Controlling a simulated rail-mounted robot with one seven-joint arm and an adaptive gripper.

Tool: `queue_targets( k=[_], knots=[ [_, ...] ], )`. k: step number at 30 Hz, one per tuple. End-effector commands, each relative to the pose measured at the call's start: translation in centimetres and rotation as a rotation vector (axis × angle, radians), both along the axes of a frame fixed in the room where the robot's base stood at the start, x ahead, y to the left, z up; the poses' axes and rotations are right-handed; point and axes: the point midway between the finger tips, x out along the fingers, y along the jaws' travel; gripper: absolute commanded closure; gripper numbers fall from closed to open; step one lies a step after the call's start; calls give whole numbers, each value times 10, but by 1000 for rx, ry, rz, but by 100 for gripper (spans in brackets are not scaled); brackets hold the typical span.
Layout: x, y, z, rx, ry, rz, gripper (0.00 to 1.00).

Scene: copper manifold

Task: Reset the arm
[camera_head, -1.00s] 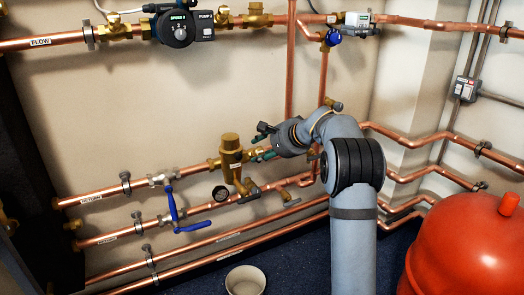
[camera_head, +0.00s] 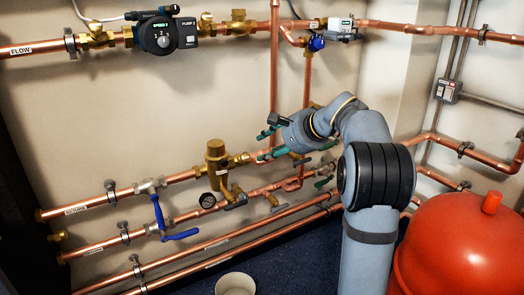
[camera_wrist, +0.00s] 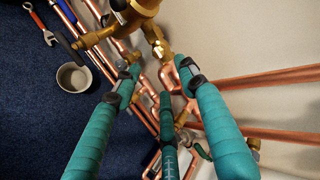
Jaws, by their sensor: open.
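My arm (camera_head: 370,200) rises from the bottom of the head view and bends left towards the wall pipes. My gripper (camera_head: 267,144) has its teal fingers spread, pointing left, with nothing between them. It appears just right of the brass valve body (camera_head: 217,160) on the return pipe; no contact is clear. In the wrist view my gripper (camera_wrist: 158,78) shows several teal fingers apart and empty. Brass fittings (camera_wrist: 155,40) and copper pipes lie beyond the fingertips.
A pump (camera_head: 161,36) is mounted above. A red tank (camera_head: 455,245) stands right of my arm. A pale bucket (camera_head: 236,284) and a wrench (camera_wrist: 40,25) are on the blue floor.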

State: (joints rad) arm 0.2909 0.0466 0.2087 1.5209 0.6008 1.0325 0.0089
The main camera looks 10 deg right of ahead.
Motion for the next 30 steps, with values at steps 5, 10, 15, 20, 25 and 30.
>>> queue_targets(
  k=[5, 10, 15, 20, 25, 30],
  knots=[
    [-3, -1, 2, 0, 0, 1, 58],
    [-2, -1, 2, 0, 0, 1, 58],
    [3, 2, -3, 1, 2, 1, 58],
    [19, 12, -17, 1, 3, 4, 58],
    [44, 25, -38, 1, 5, 5, 58],
    [65, 37, -56, 1, 5, 5, 58]
  ],
)
